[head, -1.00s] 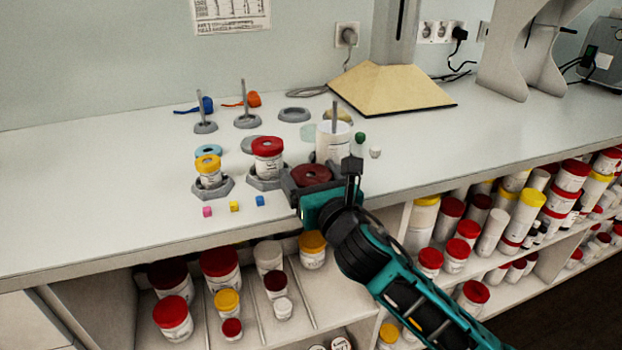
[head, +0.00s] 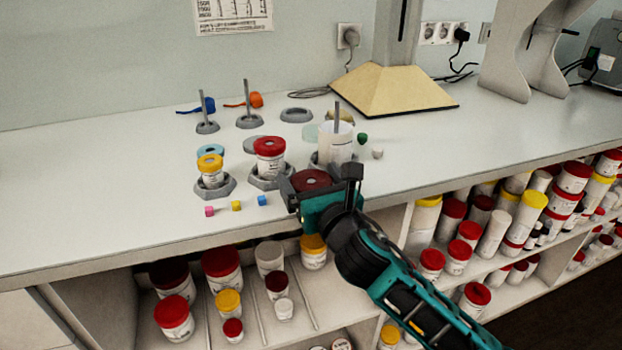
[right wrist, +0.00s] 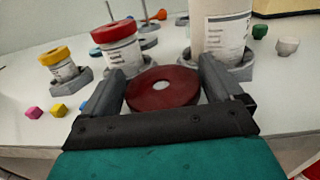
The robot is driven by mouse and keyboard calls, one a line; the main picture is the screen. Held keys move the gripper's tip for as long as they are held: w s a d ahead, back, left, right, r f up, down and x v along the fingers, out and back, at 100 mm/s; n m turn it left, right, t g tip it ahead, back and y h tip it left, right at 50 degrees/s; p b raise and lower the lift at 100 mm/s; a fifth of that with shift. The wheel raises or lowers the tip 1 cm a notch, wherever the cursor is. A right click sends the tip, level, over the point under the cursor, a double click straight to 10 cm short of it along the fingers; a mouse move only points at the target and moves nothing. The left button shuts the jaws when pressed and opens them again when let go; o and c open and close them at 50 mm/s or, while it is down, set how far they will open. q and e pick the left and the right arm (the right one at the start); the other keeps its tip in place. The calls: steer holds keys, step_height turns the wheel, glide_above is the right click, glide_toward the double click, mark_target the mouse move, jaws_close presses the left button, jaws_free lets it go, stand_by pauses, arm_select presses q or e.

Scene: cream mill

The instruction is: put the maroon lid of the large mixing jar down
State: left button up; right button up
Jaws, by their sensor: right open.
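The maroon lid (head: 311,180) is a round disc lying flat at the front of the counter, before the large white mixing jar (head: 335,145). In the right wrist view the lid (right wrist: 162,88) shows a pale spot at its centre. The jar, uncovered with a grey rod in or behind it, stands in a grey holder; its lower part also shows in the wrist view (right wrist: 221,30). My right gripper (head: 319,180) is open, with one finger on each side of the lid (right wrist: 164,88). Any small gap at the fingers is hard to judge. My left gripper is not in view.
A red-lidded jar (head: 269,155) and a yellow-lidded jar (head: 210,170) stand in holders to the left. Small pink, yellow and blue cubes (head: 262,201) lie near the front edge. Green and white pieces (head: 377,153) lie right of the mixing jar. The far-left counter is clear.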

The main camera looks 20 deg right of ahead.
steer(key=shift+d+f, duration=0.25)
steer(key=shift+f, duration=0.25)
steer(key=shift+r, duration=0.35)
steer(key=shift+s+r, duration=0.2)
steer(key=shift+s, duration=0.05)
steer(key=s+p, duration=0.1)
steer(key=s, duration=1.1)
steer(key=s+f+m+g, duration=0.3)
steer(key=s+f+m, duration=0.2)
steer(key=f+m, duration=0.6)
steer(key=s+f+m+g+y, duration=0.1)
steer(key=s+f+m+g, duration=0.3)
steer(key=f+m, duration=0.8)
steer(key=s+m, duration=0.1)
steer(key=m, duration=1)
steer(key=shift+a+f+y, duration=0.2)
steer(key=shift+a+y, duration=0.1)
